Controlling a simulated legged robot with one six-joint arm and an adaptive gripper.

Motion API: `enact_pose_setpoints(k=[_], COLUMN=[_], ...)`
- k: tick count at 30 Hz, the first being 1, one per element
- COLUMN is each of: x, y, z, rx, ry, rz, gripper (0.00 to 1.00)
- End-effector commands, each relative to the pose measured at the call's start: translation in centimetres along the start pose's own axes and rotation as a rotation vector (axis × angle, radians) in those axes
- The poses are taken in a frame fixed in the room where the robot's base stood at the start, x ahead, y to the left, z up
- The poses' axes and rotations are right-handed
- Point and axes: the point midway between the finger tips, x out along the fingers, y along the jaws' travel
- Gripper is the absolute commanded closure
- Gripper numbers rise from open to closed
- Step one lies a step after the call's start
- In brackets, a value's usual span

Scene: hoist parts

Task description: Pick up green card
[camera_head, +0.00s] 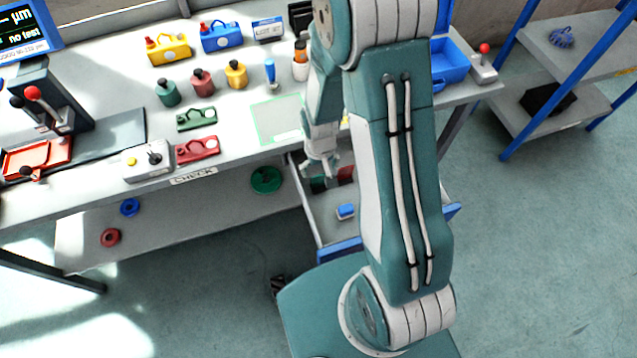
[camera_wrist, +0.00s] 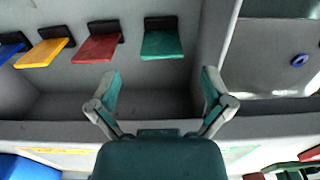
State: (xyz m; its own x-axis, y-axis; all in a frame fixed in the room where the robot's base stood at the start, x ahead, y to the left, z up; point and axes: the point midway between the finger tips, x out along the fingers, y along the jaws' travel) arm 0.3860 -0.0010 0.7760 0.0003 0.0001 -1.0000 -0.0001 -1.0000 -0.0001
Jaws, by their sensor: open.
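The green card (camera_wrist: 162,44) lies in the open drawer (camera_wrist: 150,103) in the wrist view, with a black piece at its far edge. It is the rightmost of a row of coloured cards, close to the drawer's side wall. My gripper (camera_wrist: 161,76) is open and empty, its fingers spread on either side of the green card's line, apart from it. In the head view my gripper (camera_head: 321,163) hangs over the back of the drawer, by the bench's front edge. A dark green patch below it may be the card, but it is partly hidden.
Red (camera_wrist: 97,47), yellow (camera_wrist: 42,52) and blue (camera_wrist: 10,51) cards lie left of the green one. The bench (camera_head: 240,140) edge is close to my gripper. A lower shelf (camera_head: 190,215) holds several rings. Coloured blocks and weights stand on the bench.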

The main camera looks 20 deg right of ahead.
Motion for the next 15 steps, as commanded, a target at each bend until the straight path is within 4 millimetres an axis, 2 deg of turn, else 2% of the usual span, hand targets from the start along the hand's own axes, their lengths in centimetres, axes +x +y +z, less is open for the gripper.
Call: enact_pose_setpoints(k=[9, 15], x=[4.2, 4.8], y=[-0.1, -0.1], z=[-0.3, -0.3], rx=[0.000, 0.000], ry=[-0.004, -0.001], rz=[0.000, 0.000], gripper=[0.00, 0.00])
